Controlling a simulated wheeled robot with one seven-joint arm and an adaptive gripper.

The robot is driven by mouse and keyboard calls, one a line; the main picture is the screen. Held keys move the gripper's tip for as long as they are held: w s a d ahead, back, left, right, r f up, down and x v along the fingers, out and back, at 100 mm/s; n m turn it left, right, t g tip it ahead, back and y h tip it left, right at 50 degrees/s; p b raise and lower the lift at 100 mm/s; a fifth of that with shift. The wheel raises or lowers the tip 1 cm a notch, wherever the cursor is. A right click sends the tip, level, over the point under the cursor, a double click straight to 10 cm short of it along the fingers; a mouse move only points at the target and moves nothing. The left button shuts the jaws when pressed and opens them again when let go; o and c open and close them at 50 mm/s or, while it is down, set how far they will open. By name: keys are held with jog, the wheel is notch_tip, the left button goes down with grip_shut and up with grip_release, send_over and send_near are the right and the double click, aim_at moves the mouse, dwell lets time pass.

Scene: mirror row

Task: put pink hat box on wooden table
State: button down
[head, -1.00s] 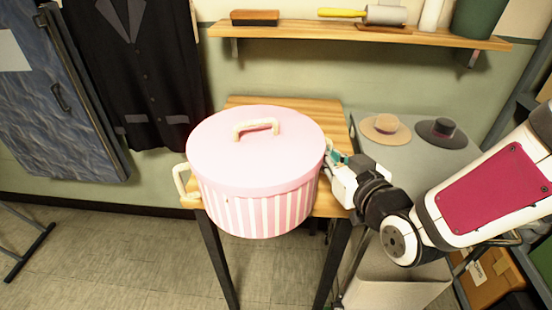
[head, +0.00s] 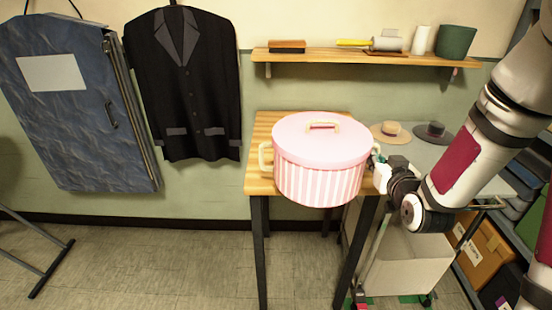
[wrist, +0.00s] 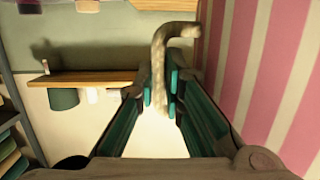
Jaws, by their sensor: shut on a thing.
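The pink hat box (head: 318,182) is round, with pink and white stripes, a plain pink lid and cream rope handles. In the head view it appears over the front right part of the wooden table (head: 262,150). I cannot tell whether its base touches the tabletop. My gripper (head: 377,163) is at the box's right side. In the wrist view my gripper (wrist: 161,95) is shut on the box's cream side handle (wrist: 160,55), with the striped wall (wrist: 270,70) close on the right. The box looks upright.
A wall shelf (head: 365,57) with a brush, roller, white cylinder and green pot is above the table. A grey cart (head: 440,165) with two hats (head: 390,131) stands close on the right. A black jacket (head: 185,90) and blue garment bag (head: 75,110) hang left.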

jog(key=shift+w+d+f, duration=0.15)
jog(key=shift+w+f, duration=0.65)
jog(key=shift+w, duration=1.8)
jog(key=shift+w+d+f, duration=0.1)
jog(key=shift+w+f, duration=0.7)
jog(key=shift+w, duration=1.85)
jog(key=shift+w+d+f, duration=0.15)
jog(key=shift+w+f, duration=0.65)
jog(key=shift+w, duration=1.8)
jog(key=shift+f+b, duration=0.1)
jog(key=shift+b, duration=0.2)
jog(key=shift+f, duration=0.1)
jog(key=c, duration=1.8)
grip_release()
jog(key=shift+o, duration=0.6)
